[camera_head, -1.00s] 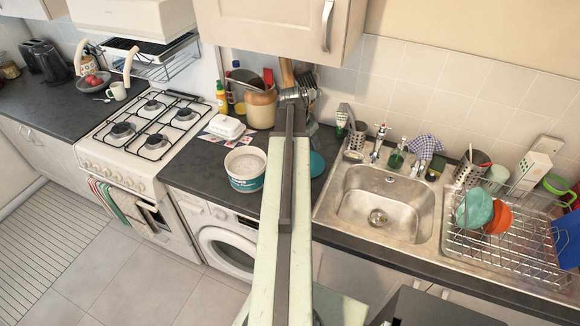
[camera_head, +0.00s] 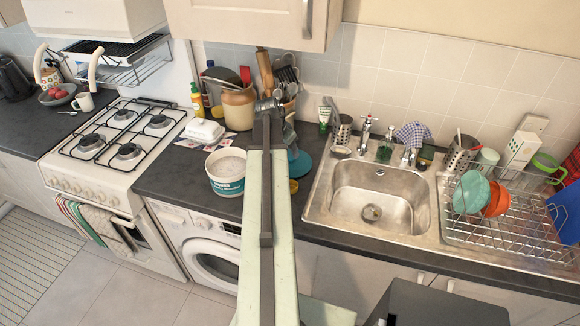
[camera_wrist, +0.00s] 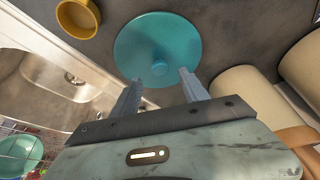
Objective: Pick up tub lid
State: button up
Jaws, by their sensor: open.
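The tub lid (camera_wrist: 150,44) is a round teal disc with a small central knob, lying on the dark counter in the wrist view. In the head view the lid (camera_head: 301,163) shows only in part, just right of my arm, which hides the rest. My gripper (camera_wrist: 158,82) is open, its two fingers reaching over the near edge of the lid on either side of the knob line, with nothing held between them. I cannot tell whether the fingers touch the lid. The white and teal tub (camera_head: 226,172) stands uncovered on the counter left of my arm.
A small yellow pot (camera_wrist: 78,18) sits beside the lid. The steel sink (camera_head: 372,195) is to the right, and the dish rack (camera_head: 505,228) beyond it. A brown-and-cream crock (camera_head: 238,108) and utensils stand behind. A butter dish (camera_head: 204,131) is further left.

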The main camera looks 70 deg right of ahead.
aim_at(291, 157)
jog(key=b+x, duration=0.3)
jog(key=x, duration=0.1)
jog(key=shift+w+f, duration=0.1)
jog(key=shift+f, duration=0.3)
jog(key=shift+r, duration=0.2)
grip_shut()
